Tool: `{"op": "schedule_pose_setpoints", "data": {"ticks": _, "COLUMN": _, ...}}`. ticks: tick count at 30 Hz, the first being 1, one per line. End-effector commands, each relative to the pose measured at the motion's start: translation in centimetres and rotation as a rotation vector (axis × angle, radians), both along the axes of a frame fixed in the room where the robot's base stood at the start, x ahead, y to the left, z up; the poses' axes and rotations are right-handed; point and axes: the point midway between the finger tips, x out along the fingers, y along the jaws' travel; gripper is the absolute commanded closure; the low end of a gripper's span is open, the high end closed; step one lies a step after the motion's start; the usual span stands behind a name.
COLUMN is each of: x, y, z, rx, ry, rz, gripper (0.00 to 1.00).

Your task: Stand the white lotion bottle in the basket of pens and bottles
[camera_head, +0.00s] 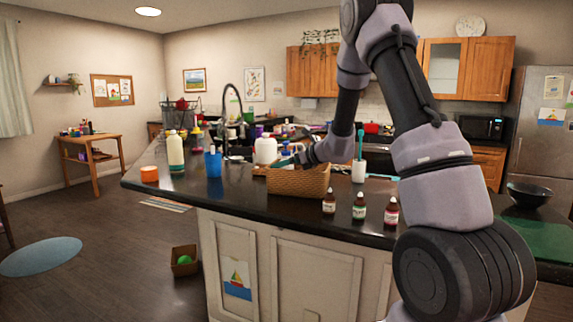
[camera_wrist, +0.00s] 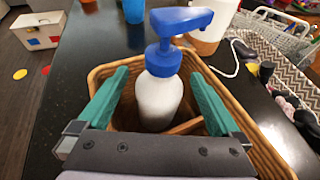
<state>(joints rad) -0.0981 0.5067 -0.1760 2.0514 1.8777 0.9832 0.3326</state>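The white lotion bottle (camera_wrist: 158,100) with a blue pump head (camera_wrist: 180,22) stands upright inside the wicker basket (camera_wrist: 262,140), beside a low divider. Its base is partly hidden by my wrist. My gripper (camera_wrist: 157,70) has its green fingers spread on either side of the bottle, with a small gap visible on each side. In the head view the basket (camera_head: 298,182) is on the dark counter, and my gripper (camera_head: 298,158) reaches into its top from the right. The bottle is mostly hidden there.
A blue cup (camera_head: 213,164) and a tall cream bottle (camera_head: 175,153) are to the left. A white cup (camera_head: 358,172) stands to the right. A white container (camera_wrist: 212,25) is behind the basket.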

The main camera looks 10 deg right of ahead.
Motion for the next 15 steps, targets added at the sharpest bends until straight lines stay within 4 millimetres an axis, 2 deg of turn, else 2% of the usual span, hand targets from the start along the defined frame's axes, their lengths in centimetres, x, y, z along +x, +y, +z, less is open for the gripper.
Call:
{"op": "schedule_pose_setpoints", "data": {"ticks": 5, "x": 0.0, "y": 0.0, "z": 0.2, "rx": 0.0, "ry": -0.001, "rz": 0.0, "gripper": 0.0}}
{"op": "schedule_pose_setpoints", "data": {"ticks": 9, "x": -0.1, "y": -0.1, "z": 1.6, "rx": -0.002, "ry": -0.004, "rz": -0.001, "gripper": 0.0}}
{"op": "schedule_pose_setpoints", "data": {"ticks": 15, "x": -3.4, "y": -2.7, "z": 3.1, "rx": -0.001, "ry": -0.002, "rz": -0.004, "gripper": 0.0}}
